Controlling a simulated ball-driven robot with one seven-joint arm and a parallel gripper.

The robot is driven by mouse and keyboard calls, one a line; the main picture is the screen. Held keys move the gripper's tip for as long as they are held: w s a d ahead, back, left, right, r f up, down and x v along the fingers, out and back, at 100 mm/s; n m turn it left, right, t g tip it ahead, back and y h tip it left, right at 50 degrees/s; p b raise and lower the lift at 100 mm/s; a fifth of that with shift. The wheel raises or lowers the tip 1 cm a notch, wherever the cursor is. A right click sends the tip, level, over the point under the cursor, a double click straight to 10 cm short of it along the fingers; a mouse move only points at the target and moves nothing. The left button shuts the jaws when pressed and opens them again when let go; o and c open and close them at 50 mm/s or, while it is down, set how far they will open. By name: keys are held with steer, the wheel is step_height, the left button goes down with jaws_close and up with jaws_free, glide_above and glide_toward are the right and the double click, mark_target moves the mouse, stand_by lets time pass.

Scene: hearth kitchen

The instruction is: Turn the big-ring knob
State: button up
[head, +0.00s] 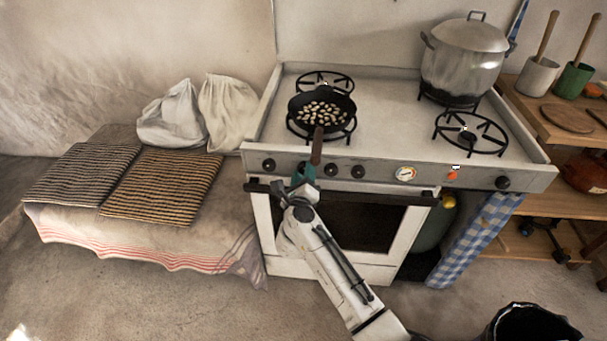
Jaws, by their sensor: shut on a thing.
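The white stove has a front panel (430,178) with a row of dark round knobs. One knob (268,165) is at the left end, two more, a middle knob (331,169) and another knob (358,171), sit right of my gripper, and a far knob (502,183) is at the right end. My gripper (304,171), with teal fingers, is at the panel between the left-end knob and the middle knob. It is shut on a knob there, which the fingers hide. I cannot read any knob markings or see how that knob is turned.
A black pan (323,106) with pale beans sits on a left burner; its brown handle (316,147) juts over the front edge beside my gripper. A dark oven rail (395,197) runs below. A big pot (465,62) stands at back right. A black bucket (530,322) is on the floor.

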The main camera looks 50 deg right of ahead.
steer(key=shift+r+p, duration=0.1)
steer(key=shift+p, duration=0.25)
steer(key=shift+r+n+p, duration=0.15)
steer(key=shift+n+p, duration=0.95)
steer(key=shift+p, duration=0.05)
steer(key=n+p, duration=0.3)
steer(key=shift+a+n, duration=0.1)
steer(key=shift+n, duration=0.2)
steer(key=n+p, duration=0.3)
steer(key=shift+n, duration=0.3)
steer(key=shift+f+n+p, duration=0.2)
steer(key=shift+n+p, duration=0.9)
steer(key=shift+n, duration=1.1)
steer(key=o, duration=1.1)
steer(key=shift+c, duration=0.2)
